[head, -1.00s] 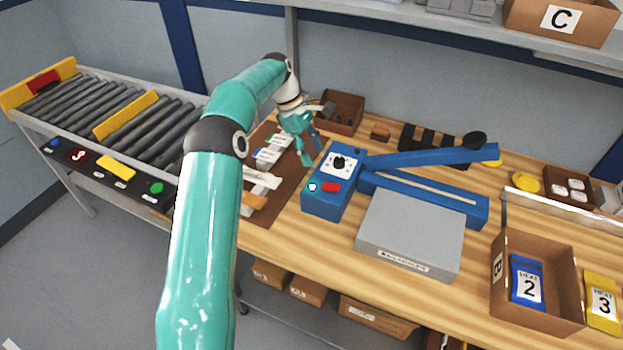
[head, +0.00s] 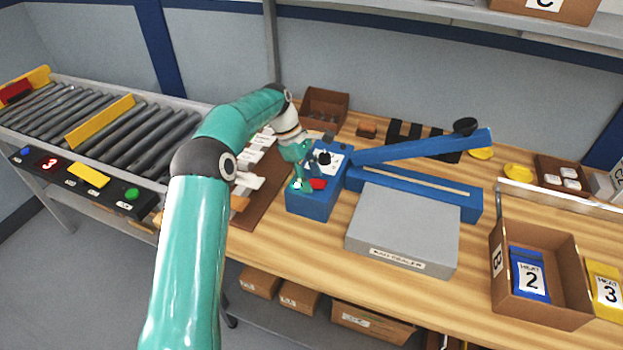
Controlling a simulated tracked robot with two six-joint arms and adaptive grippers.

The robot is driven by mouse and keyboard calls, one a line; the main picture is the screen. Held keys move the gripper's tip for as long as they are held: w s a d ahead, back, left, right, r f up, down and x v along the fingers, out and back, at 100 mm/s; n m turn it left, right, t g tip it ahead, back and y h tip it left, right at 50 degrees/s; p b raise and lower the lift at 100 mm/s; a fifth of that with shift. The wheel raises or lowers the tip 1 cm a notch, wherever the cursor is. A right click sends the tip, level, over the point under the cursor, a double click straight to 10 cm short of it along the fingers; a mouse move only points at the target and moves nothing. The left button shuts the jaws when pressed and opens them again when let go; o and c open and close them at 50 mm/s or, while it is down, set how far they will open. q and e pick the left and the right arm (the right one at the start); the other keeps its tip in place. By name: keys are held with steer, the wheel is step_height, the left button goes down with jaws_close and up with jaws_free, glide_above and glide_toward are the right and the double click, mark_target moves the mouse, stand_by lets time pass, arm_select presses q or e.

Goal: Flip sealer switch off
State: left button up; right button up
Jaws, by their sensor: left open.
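The blue impulse sealer (head: 415,196) stands on the wooden bench, its long blue arm (head: 425,147) raised at a slant. The control box (head: 312,207) at its left end carries a red switch (head: 318,184), a black knob on a white dial (head: 335,158) and a pale round lamp beside the switch. My left gripper (head: 304,170) is open and empty over the left part of the box. Its fingers are close to the knob and switch and partly cover the panel. I cannot tell whether a fingertip touches the switch. My right gripper is out of view.
A grey block (head: 403,228) stands in front of the sealer arm. A cardboard box (head: 540,302) with a blue pack is at right. A brown bin (head: 324,107) stands behind the control box. A roller conveyor (head: 120,135) is at left. A shelf crosses above.

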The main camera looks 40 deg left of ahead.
arm_select(q)
steer(key=shift+c, duration=0.3)
jaws_close()
steer(key=shift+d+r+y+p, duration=0.2)
steer(key=shift+r+y+p, duration=0.2)
steer(key=shift+p, duration=0.15)
steer(key=shift+w+d+y+p, duration=0.1)
steer(key=shift+d+y+p, duration=0.05)
steer(key=shift+y+p, duration=0.25)
steer(key=shift+w+d+g+y, duration=0.1)
steer(key=shift+d+g+y, duration=0.1)
steer(key=shift+y, duration=0.3)
steer(key=shift+d+g+y, duration=0.1)
steer(key=shift+g+y, duration=0.1)
steer(key=shift+y, duration=0.9)
